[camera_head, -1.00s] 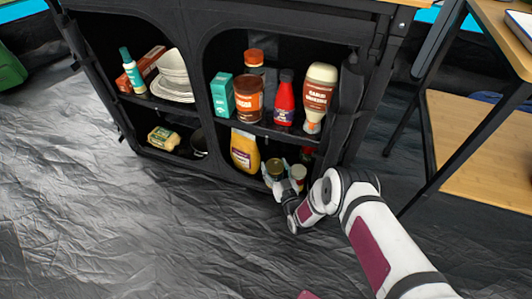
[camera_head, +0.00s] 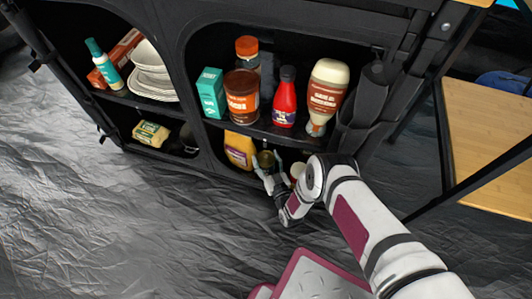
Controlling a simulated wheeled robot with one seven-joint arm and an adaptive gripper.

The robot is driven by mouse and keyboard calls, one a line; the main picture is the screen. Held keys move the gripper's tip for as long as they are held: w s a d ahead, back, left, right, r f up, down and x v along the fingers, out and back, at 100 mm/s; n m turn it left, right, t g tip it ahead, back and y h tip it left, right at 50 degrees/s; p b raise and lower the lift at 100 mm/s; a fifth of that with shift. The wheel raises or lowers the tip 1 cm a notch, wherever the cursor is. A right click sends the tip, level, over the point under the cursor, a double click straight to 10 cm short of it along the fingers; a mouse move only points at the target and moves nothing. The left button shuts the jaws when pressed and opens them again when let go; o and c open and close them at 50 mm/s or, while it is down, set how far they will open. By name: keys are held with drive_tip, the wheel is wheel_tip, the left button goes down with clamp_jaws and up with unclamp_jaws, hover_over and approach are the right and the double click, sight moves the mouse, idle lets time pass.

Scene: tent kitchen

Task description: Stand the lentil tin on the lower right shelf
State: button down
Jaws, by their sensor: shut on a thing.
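My gripper (camera_head: 269,177) is at the front of the lower right shelf of the black cabinet. It is shut on a small tin with a dull gold-green top (camera_head: 266,158), taken as the lentil tin; its label cannot be read here. The tin looks upright, but its base is hidden by my gripper, so I cannot tell whether it touches the shelf. A yellow bottle or pack (camera_head: 239,149) stands close to its left. A pale-lidded jar (camera_head: 297,171) is to its right, partly behind my arm.
The upper right shelf above holds a teal box (camera_head: 211,93), a brown jar (camera_head: 242,97), a red bottle (camera_head: 285,97) and a sauce bottle (camera_head: 326,97). The lower left shelf holds a yellow pack (camera_head: 151,133). A wooden table (camera_head: 490,150) stands at the right.

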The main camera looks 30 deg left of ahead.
drive_tip(key=shift+f, duration=0.3)
drive_tip(key=shift+f, duration=0.15)
drive_tip(key=shift+c, duration=2.4)
unclamp_jaws()
drive_tip(key=p+v, duration=0.1)
drive_tip(key=v, duration=0.6)
drive_tip(key=shift+s+d+p, duration=0.25)
drive_tip(key=shift+p, duration=0.1)
